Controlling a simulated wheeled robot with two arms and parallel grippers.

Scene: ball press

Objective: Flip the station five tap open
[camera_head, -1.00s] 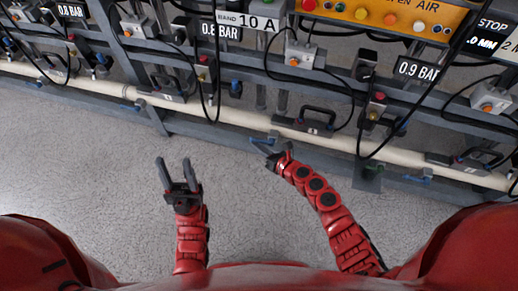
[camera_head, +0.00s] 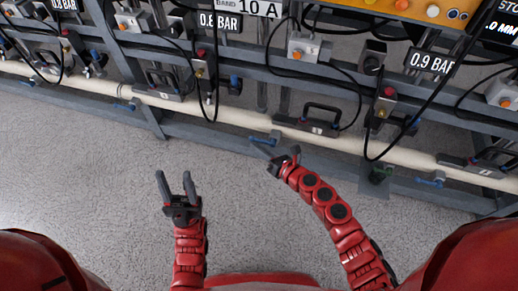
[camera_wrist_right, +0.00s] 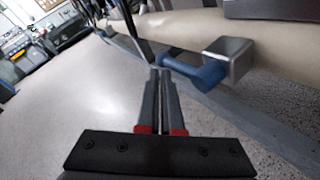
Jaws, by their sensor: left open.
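A blue tap handle (camera_head: 264,139) sits on the pale pipe just beyond my right gripper. In the right wrist view this blue handle (camera_wrist_right: 198,72) ends in a grey metal block (camera_wrist_right: 229,58) on the pipe, to the right of my fingertips. My right gripper (camera_head: 264,150) has its fingers together in the wrist view (camera_wrist_right: 160,72), with nothing seen between them. The fingertips are close to the handle; I cannot tell whether they touch. My left gripper (camera_head: 174,176) is open and empty over the floor. No station number is legible to me.
Other blue taps (camera_head: 431,180) (camera_head: 130,104) sit along the pale pipe (camera_head: 345,145). Black cables hang in front of the grey frame. A black handle (camera_head: 322,108) stands above the pipe. The grey floor (camera_head: 90,160) on my side is clear.

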